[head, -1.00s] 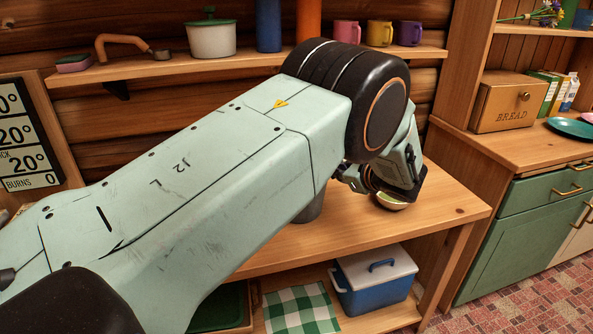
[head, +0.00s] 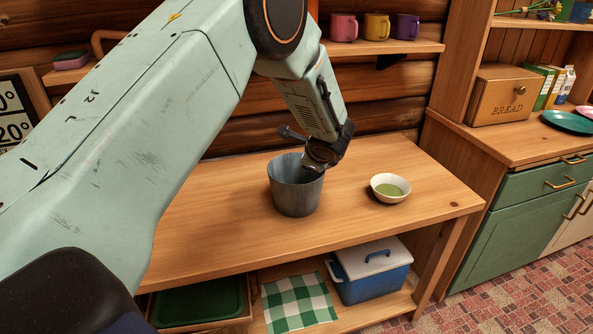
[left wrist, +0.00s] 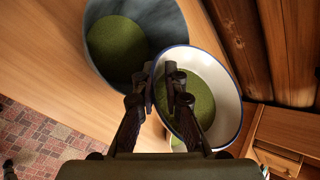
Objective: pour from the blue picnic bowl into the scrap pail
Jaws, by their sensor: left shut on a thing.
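The grey metal scrap pail (head: 297,192) stands upright on the wooden table (head: 215,237). In the left wrist view the pail (left wrist: 90,73) shows green stuff inside. My left gripper (head: 314,162) is at the pail's back right rim. In the left wrist view my left gripper (left wrist: 160,88) is shut on the near rim of a blue-rimmed bowl (left wrist: 229,88), the blue picnic bowl, white inside with green contents. The held bowl overlaps the pail's edge there; its tilt is unclear. The head view hides it behind the gripper and pail. My right gripper is not in view.
A small white bowl (head: 390,197) with green contents stands on the table right of the pail. A blue cooler (head: 372,285) and checked cloth (head: 297,303) are on the lower shelf. Mugs (head: 376,27) stand on the wall shelf.

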